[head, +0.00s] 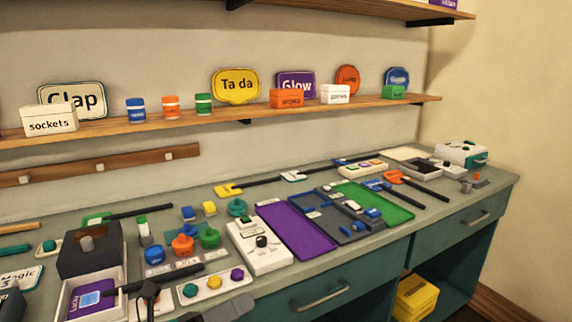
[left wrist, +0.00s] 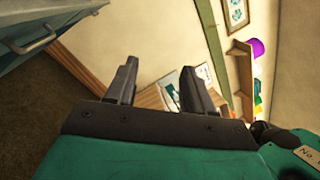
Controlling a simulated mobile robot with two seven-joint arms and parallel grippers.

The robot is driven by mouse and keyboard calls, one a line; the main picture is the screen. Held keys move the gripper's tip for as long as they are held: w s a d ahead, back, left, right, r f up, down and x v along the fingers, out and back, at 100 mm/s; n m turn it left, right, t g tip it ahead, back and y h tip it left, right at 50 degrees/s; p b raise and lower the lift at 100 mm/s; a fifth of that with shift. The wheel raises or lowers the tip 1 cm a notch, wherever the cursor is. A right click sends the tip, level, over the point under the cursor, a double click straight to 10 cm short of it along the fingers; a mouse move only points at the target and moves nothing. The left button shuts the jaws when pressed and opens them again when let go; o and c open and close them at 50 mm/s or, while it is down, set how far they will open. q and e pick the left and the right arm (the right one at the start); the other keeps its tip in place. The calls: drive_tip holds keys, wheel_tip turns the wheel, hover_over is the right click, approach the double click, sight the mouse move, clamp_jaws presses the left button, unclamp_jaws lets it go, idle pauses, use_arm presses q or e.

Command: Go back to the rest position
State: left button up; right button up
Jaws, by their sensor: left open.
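My left gripper (left wrist: 155,85) shows in the left wrist view with its two dark fingers apart and nothing between them. Beyond the fingers are a wall and the brown floor, so no object is close to its tips. In the head view, dark shapes show at the bottom edge in front of the workbench (head: 340,262); I cannot tell which of them belong to my left gripper. My right gripper is in neither view.
The workbench is crowded with a purple mat (head: 296,228), a green mat (head: 392,208), a white box with a knob (head: 262,262), and an open box with a purple card (head: 92,298). A wall shelf (head: 240,117) holds signs and small boxes. A yellow box (head: 415,295) sits below the bench.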

use_arm(q)
drive_tip(key=s+a+f+m+y, duration=0.3)
drive_tip(key=f+m, duration=0.5)
drive_tip(key=m, duration=0.4)
drive_tip(key=s+a+f+m+t+y, duration=0.1)
drive_tip(key=s+a+f+m+y, duration=0.2)
drive_tip(key=m, duration=0.9)
drive_tip(key=s+a+f+m+y, duration=0.3)
drive_tip(key=s+f+m+y, duration=0.4)
drive_tip(key=f+m+y, duration=0.3)
wheel_tip(320, 180, down, 4)
drive_tip(key=shift+s+a+m, duration=0.25)
drive_tip(key=shift+a+m, duration=0.1)
drive_tip(key=shift+m, duration=0.65)
